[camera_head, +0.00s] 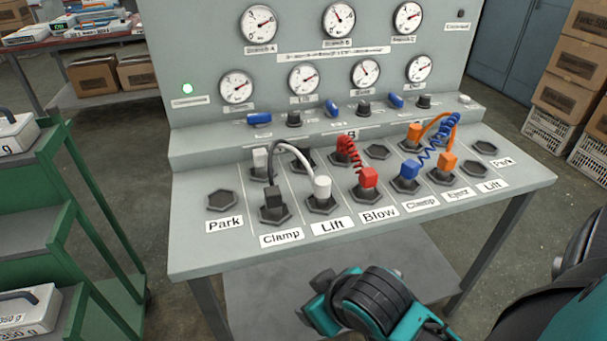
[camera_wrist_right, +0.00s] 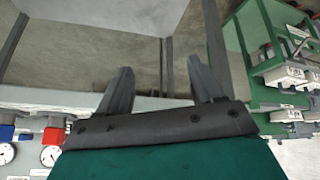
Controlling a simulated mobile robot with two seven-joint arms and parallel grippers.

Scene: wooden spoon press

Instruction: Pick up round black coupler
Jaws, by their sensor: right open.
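On the grey sloped panel, a black coupler (camera_head: 273,203) sits in the front socket above a "Clamp" label; its body looks boxy rather than clearly round. My right gripper (camera_head: 312,297) is low in front of the panel's front edge, apart from the couplers. In the right wrist view, its two fingers (camera_wrist_right: 162,85) are spread with nothing between them. No coupler is clearly identifiable between or near the fingers there. My left gripper is not in view.
An empty "Park" socket (camera_head: 222,201) lies left of the black coupler. A green shelf (camera_head: 60,210) stands at the left.

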